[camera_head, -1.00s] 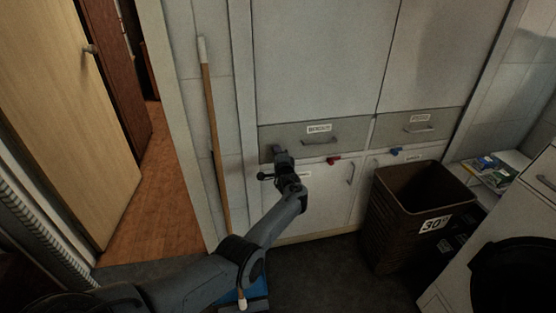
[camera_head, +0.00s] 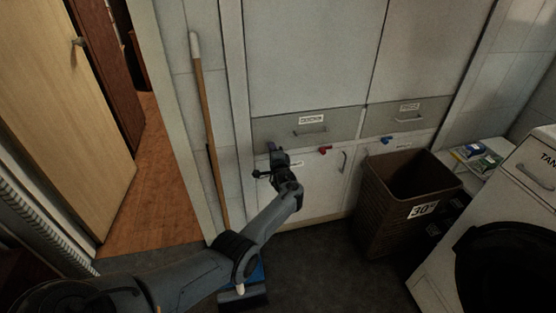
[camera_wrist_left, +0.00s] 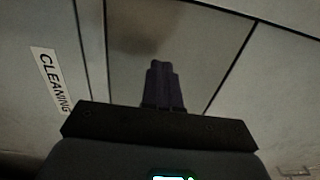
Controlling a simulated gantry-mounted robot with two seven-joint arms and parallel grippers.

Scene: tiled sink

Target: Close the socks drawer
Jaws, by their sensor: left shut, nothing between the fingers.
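Two grey drawer fronts sit side by side in the white cupboard wall, a left drawer (camera_head: 276,131) and a right drawer (camera_head: 380,119). Each has a bar handle and a white label too blurred to read, so I cannot tell which is the socks drawer. Both fronts look about flush with the cupboard. My left gripper (camera_head: 271,148) is shut and empty at the lower left corner of the left drawer. In the left wrist view its closed fingers (camera_wrist_left: 162,80) point at a grey panel; contact cannot be told. My right gripper is not in view.
A lower cupboard door (camera_head: 318,184) carries a red knob; a CLEANING label (camera_wrist_left: 50,79) shows in the wrist view. A brown basket (camera_head: 393,219) stands right, beside a white washing machine (camera_head: 455,233). A wooden pole (camera_head: 209,135) leans left of the cupboard.

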